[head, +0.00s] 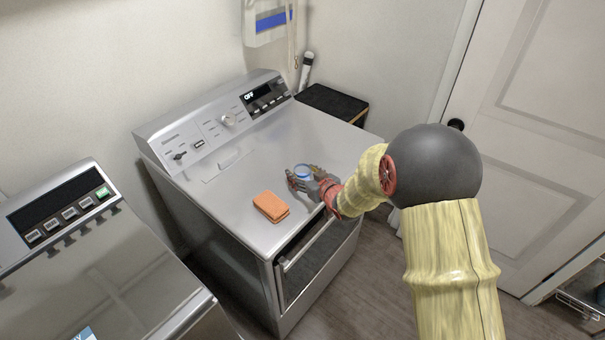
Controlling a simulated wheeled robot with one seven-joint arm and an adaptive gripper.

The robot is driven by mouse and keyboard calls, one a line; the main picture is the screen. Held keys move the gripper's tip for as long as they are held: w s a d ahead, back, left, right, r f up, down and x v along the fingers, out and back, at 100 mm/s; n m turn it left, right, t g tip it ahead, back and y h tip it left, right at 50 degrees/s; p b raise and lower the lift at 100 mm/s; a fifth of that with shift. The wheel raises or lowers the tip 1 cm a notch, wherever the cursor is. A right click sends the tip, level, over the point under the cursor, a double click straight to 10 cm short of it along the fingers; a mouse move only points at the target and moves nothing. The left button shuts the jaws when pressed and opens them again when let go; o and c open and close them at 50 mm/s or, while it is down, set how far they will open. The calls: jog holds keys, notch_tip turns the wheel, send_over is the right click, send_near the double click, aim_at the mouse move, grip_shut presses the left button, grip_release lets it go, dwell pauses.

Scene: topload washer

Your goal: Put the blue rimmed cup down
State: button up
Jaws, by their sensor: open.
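The blue rimmed cup (303,172) stands on the flat silver top of the machine (225,208) in the middle of the head view. Its blue rim shows between the fingers, and its lower part is partly hidden by them. My gripper (303,177) is open, with its fingers around the cup on either side. I cannot tell whether a finger touches it. My arm reaches in from the right.
An orange folded cloth or sponge (271,207) lies on the same top, just left of and nearer than the cup. A control panel (215,118) rises along the back edge. Free surface lies behind the cup. A second machine (100,265) stands at the left.

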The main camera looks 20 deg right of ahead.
jog(key=shift+r, duration=0.25)
jog(key=p+v, duration=0.2)
jog(key=v, duration=0.9)
jog(key=shift+s+p, duration=0.15)
jog(key=shift+p, duration=0.15)
jog(key=shift+s+d+r, duration=0.1)
jog(key=shift+s, duration=0.1)
jog(key=shift+d+r, duration=0.15)
jog(key=shift+r, duration=0.1)
jog(key=s+d+r+m+g+h, duration=0.2)
jog(key=s+d+r+g+h, duration=0.15)
jog(key=s+r, duration=0.6)
jog(key=s+a+r+g, duration=0.2)
jog(key=s+a+r, duration=0.1)
jog(key=s, duration=0.7)
jog(key=s+a+r+g, duration=0.2)
jog(key=s+a+r, duration=0.1)
jog(key=s, duration=0.7)
jog(key=shift+s+a+r+m, duration=0.2)
jog(key=shift+s+r+m, duration=0.2)
jog(key=shift+r, duration=0.15)
